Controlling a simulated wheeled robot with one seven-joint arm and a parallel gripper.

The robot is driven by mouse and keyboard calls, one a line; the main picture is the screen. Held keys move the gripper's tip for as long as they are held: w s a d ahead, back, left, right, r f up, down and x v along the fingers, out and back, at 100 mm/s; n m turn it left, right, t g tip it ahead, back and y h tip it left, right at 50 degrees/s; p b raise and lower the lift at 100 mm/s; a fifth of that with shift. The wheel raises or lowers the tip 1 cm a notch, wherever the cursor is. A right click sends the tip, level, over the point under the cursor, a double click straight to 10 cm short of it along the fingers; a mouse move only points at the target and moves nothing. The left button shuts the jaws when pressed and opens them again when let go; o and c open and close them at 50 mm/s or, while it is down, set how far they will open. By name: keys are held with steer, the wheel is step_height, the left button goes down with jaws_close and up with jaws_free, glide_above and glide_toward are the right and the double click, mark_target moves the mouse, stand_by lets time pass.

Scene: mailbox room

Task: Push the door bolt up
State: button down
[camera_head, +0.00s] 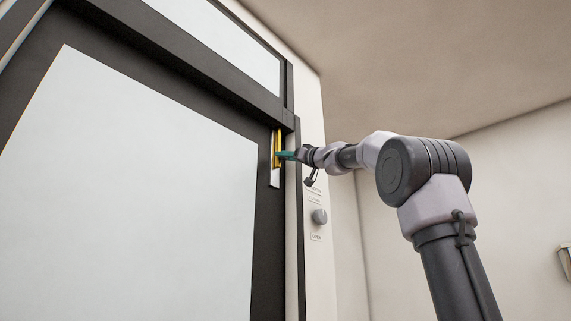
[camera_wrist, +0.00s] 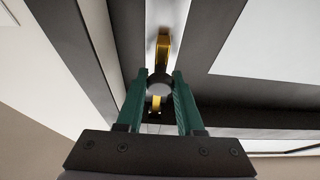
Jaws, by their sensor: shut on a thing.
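The door bolt is a yellow rod (camera_head: 278,141) on a pale metal plate (camera_head: 275,180) near the top right of the dark door frame. In the wrist view the yellow bolt (camera_wrist: 162,47) lies along the pale plate, with a round grey knob (camera_wrist: 160,84) on it. My gripper (camera_head: 287,155) is at the bolt, reaching in from the right. In the wrist view its two green fingers (camera_wrist: 161,82) are on either side of the knob and shut on it. A short yellow part of the bolt (camera_wrist: 156,103) also shows between the fingers. Fingertip contact is hidden in the head view.
The door (camera_head: 150,180) has a large pale panel in a dark frame. A round grey knob (camera_head: 319,216) with small labels is on the wall strip to the right, below my forearm. The dark top crossbar (camera_head: 190,60) runs above the bolt. Open room lies right of the door.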

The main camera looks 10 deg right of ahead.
steer(key=shift+r, duration=1.05)
steer(key=c, duration=0.5)
jaws_free()
steer(key=shift+c, duration=0.2)
steer(key=shift+f, duration=0.15)
steer(key=v, duration=1)
steer(key=shift+s+d, duration=0.25)
steer(key=shift+s, duration=0.05)
steer(key=shift+f, duration=0.15)
